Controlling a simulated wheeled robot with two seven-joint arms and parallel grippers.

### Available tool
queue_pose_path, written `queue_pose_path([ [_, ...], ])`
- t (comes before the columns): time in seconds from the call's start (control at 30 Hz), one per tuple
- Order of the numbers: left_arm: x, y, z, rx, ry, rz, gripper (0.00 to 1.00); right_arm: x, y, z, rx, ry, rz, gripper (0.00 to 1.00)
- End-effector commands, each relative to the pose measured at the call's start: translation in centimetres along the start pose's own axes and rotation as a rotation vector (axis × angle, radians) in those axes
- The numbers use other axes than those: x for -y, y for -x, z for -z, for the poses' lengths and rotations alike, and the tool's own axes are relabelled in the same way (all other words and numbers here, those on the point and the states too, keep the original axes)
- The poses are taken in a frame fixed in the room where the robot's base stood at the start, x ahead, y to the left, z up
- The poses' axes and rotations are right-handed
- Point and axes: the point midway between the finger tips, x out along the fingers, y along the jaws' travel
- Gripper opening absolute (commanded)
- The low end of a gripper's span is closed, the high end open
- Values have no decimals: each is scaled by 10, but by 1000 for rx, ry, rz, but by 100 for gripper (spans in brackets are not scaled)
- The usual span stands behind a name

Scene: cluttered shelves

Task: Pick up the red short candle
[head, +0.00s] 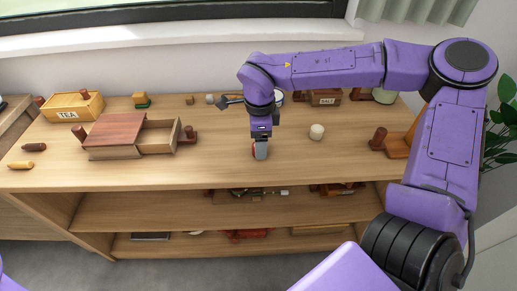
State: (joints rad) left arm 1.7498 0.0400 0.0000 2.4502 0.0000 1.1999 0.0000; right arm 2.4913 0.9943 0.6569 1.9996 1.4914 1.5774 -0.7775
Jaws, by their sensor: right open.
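My right gripper (260,151) points down over the front middle of the shelf top, with its arm coming in from the right. It is open, its fingertips close to the wood surface. A small patch of red (254,147) shows at the left side of its fingers; it may be the red short candle, but the fingers hide most of it. I cannot tell whether they touch it. My left gripper is not in view.
A white round candle (316,131) stands right of the gripper. A wooden box with a drawer (115,130) and a TEA box (72,105) stand left. A SALT box (324,97) is behind; a wooden stand (397,146) is right. Lower shelves (150,207) hold clutter.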

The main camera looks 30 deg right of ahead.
Motion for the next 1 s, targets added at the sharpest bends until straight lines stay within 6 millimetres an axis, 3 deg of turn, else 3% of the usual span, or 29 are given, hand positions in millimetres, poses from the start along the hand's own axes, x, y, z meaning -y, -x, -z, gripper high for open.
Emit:
queue_pose_path([
  [0.13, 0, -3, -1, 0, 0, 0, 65, 1, -21, 1, 0, -2, 0, 70],
  [0.37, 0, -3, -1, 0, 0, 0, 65, 1, -23, 2, 1, -4, 2, 70],
  [0.5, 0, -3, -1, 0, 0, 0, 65, 1, -22, 2, 1, -4, 2, 28],
  [0.57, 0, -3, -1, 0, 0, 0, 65, 1, -22, 2, 1, -4, 1, 12],
  [0.87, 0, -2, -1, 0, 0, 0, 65, 1, -21, 2, 1, -3, 2, 11],
  [1.0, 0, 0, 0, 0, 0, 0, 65, 1, -11, 2, 1, -3, 3, 11],
])
